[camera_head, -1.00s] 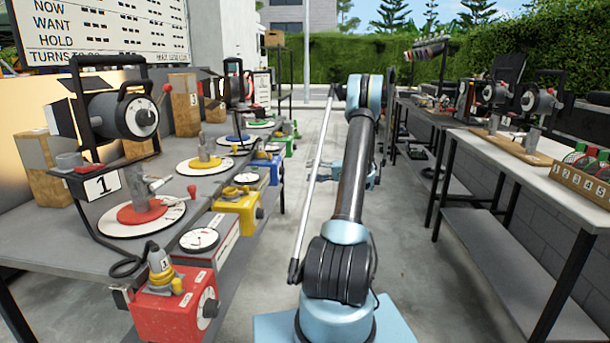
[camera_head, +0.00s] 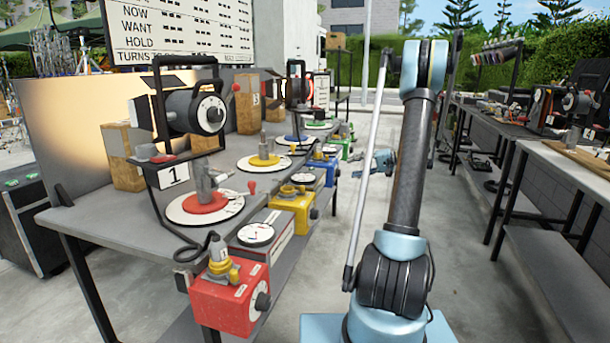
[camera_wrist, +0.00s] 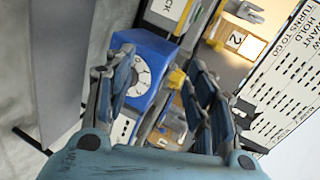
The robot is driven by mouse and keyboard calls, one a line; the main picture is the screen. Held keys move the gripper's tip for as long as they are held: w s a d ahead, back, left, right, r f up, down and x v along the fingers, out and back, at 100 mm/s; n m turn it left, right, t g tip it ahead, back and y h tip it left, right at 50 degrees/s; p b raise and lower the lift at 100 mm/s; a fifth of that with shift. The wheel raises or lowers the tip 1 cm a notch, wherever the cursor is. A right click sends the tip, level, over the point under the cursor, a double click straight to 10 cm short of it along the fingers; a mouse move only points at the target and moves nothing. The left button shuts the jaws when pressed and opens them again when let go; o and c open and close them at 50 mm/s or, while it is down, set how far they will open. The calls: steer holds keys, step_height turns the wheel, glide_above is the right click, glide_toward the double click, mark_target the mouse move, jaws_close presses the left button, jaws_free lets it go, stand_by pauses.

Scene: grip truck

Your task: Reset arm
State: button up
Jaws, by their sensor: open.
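My arm stands upright on the right of the head view. My gripper (camera_wrist: 160,92) is open in the wrist view, its two blue-grey fingers apart with nothing held between them. In the head view the gripper (camera_head: 375,163) shows small beyond the arm, over the aisle and right of the left bench. In the wrist view a blue box with a white dial (camera_wrist: 146,74) lies behind the gap between the fingers. I cannot tell how far away it is.
The left bench (camera_head: 110,222) holds a station marked 1, round dials and red (camera_head: 228,303), yellow (camera_head: 291,212) and blue boxes along its edge. A second bench (camera_head: 560,165) stands at right. The concrete aisle (camera_head: 455,250) between is open. A lettered board (camera_head: 180,30) stands behind.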

steer(key=s+a+r+g+h, duration=0.15)
steer(key=s+a+h, duration=0.3)
steer(key=s, duration=0.85)
steer(key=s+a+r+g+h, duration=0.1)
steer(key=s+a+r+h, duration=0.3)
steer(key=s, duration=0.8)
steer(key=s+d+f+h, duration=0.1)
steer(key=s+f, duration=0.3)
steer(key=s, duration=0.3)
steer(key=s+d+f+n+h, duration=0.1)
steer(key=s+f, duration=0.3)
steer(key=s, duration=0.4)
steer(key=s+d+f+n+h, duration=0.1)
steer(key=s+d+f+h, duration=0.1)
steer(key=s, duration=0.6)
step_height(320, 180, down, 3)
steer(key=shift+d+r+h, duration=0.2)
steer(key=shift+d+h, duration=0.2)
steer(key=shift+h, duration=0.35)
